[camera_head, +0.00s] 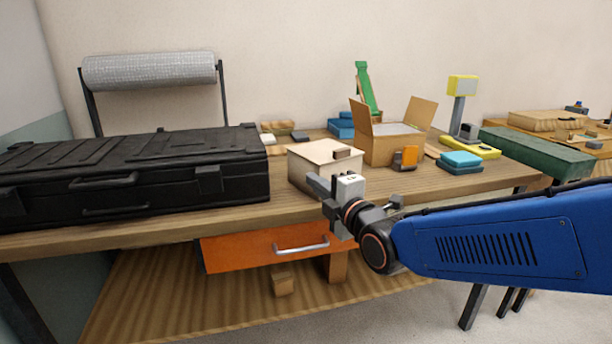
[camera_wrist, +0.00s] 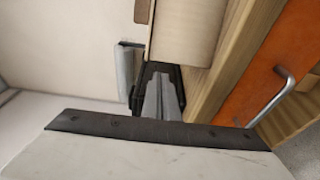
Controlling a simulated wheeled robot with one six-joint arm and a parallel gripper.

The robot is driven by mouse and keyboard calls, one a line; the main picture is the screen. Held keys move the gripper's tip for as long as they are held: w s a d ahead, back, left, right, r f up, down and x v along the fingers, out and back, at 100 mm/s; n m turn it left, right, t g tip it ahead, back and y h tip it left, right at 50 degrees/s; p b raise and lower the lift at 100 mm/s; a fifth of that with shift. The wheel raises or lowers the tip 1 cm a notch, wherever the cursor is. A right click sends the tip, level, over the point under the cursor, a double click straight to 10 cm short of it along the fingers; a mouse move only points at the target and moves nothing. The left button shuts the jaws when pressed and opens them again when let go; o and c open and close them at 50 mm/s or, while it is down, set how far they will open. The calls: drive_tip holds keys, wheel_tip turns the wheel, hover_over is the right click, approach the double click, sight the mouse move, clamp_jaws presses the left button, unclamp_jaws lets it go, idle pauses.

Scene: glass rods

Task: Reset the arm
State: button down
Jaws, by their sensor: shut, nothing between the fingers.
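My blue arm reaches in from the right in the head view, with my gripper (camera_head: 318,187) in front of the table's front edge, near a pale wooden box (camera_head: 312,165). In the wrist view my gripper's fingers (camera_wrist: 160,85) lie together, with nothing between them. The pale box (camera_wrist: 185,30) also shows at the top of the wrist view. In the head view the gripper overlaps the box's lower right part; I cannot tell the gap between them.
A large black case (camera_head: 130,180) fills the left of the wooden table (camera_head: 430,190). An orange drawer (camera_head: 260,248) with a metal handle hangs below the front edge. An open cardboard box (camera_head: 385,148), blue boxes (camera_head: 460,162) and a yellow-based stand (camera_head: 465,145) are on the right.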

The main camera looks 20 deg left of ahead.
drive_tip(key=s+d+f+m+g+h, duration=0.1)
drive_tip(key=s+d+f+m+h, duration=0.3)
drive_tip(key=d, duration=0.6)
drive_tip(key=d+f+m+g+h, duration=0.15)
drive_tip(key=d+m, duration=0.35)
drive_tip(key=d, duration=0.5)
drive_tip(key=s+d+f+m+h, duration=0.25)
drive_tip(key=d+f+m, duration=0.2)
drive_tip(key=d, duration=0.55)
drive_tip(key=s+d+f+m+g+h, duration=0.2)
drive_tip(key=s+d+f+m, duration=0.1)
drive_tip(key=s+d+m, duration=0.3)
drive_tip(key=s+d+f+m+g+h, duration=0.2)
drive_tip(key=s+d+f+m+g, duration=0.1)
drive_tip(key=s+d+m, duration=0.4)
drive_tip(key=s+d, duration=0.3)
drive_tip(key=s, duration=0.1)
drive_tip(key=shift+s+f+h, duration=0.3)
drive_tip(key=shift+s+h, duration=0.1)
drive_tip(key=shift+a+m+g, duration=0.1)
drive_tip(key=shift+m+g, duration=0.15)
